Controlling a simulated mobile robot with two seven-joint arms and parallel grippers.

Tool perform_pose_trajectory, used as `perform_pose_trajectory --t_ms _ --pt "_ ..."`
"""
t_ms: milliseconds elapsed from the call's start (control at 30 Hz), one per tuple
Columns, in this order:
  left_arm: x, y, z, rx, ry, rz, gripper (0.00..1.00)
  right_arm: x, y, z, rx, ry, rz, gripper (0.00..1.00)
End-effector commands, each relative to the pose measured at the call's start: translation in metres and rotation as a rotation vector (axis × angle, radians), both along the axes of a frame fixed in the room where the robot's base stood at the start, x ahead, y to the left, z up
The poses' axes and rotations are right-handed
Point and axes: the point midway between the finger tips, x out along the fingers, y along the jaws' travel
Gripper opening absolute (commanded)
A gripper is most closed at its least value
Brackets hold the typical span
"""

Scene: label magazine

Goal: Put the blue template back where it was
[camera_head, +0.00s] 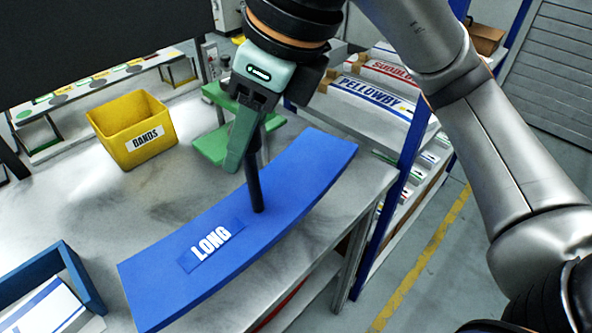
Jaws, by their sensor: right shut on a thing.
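The blue template (305,165) is a long, slightly curved blue plate marked LONG, with a thin black post standing up from its middle. My right gripper (247,140) comes down from above and is shut on the upper part of that post. The template lies across the right part of the grey worktable (130,210), with its right side reaching past the table edge. I cannot tell whether it touches the tabletop or hangs just above it. My left gripper is not in view.
A green stand (213,148) is just behind the template. A yellow bin (132,128) marked BANDS stands at the back left. A blue tray (85,280) with papers is at the front left. A blue-post rack (405,140) with labelled packs stands right.

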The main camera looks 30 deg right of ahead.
Motion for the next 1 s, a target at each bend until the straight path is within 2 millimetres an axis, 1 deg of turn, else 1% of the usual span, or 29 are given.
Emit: perform_pose_trajectory --t_ms 33,167,400,500,633,700,867,967,1000 --pt "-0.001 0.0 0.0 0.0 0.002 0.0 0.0 0.004 -0.008 -0.003 0.002 0.001 -0.008 0.0" --pt "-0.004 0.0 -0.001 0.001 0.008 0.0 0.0 0.017 -0.028 -0.014 0.002 0.002 -0.009 0.0" --pt "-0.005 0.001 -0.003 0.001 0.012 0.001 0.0 0.042 -0.068 -0.035 0.001 0.001 -0.009 0.0" --pt "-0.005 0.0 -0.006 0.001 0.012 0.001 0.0 0.049 -0.079 -0.054 0.001 0.002 -0.007 0.0" --pt "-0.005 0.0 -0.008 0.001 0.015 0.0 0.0 0.057 -0.091 -0.071 0.001 0.001 -0.006 0.0" --pt "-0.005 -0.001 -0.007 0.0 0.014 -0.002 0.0 0.06 -0.096 -0.078 0.0 0.0 -0.004 0.0" --pt "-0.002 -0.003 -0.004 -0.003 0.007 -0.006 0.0 0.064 -0.101 -0.085 0.001 -0.003 -0.003 0.0" --pt "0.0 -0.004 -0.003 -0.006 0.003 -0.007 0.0 0.067 -0.107 -0.093 0.001 -0.001 -0.004 0.0" --pt "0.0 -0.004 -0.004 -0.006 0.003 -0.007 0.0 0.068 -0.108 -0.098 0.0 0.0 -0.003 0.0"
